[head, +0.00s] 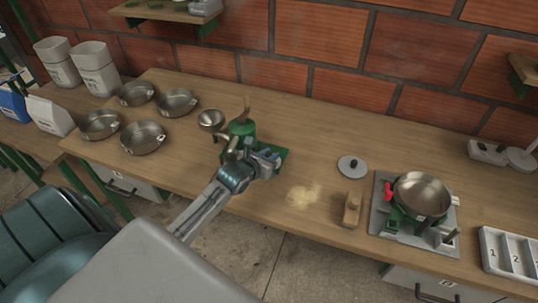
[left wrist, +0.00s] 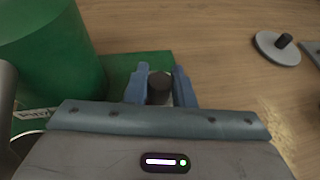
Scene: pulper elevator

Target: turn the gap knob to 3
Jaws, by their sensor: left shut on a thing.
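The green pulper (head: 243,127) stands on its green base on the wooden counter, with a metal bowl-shaped part at its left. In the left wrist view its green body (left wrist: 50,50) fills the upper left. My left gripper (head: 268,160) is at the right side of the pulper, low over the green base. In the left wrist view my left gripper's two blue fingers (left wrist: 159,86) are shut on a dark round knob (left wrist: 159,88), one finger on each side. The knob's marks and setting cannot be read. My right gripper is not in view.
Several metal pans (head: 143,138) stand left of the pulper. Right of it are spilled powder (head: 303,195), a grey lid (head: 351,167), a wooden block (head: 351,210), a pan on a burner (head: 422,195) and a numbered tray (head: 510,257). A brick wall bounds the back.

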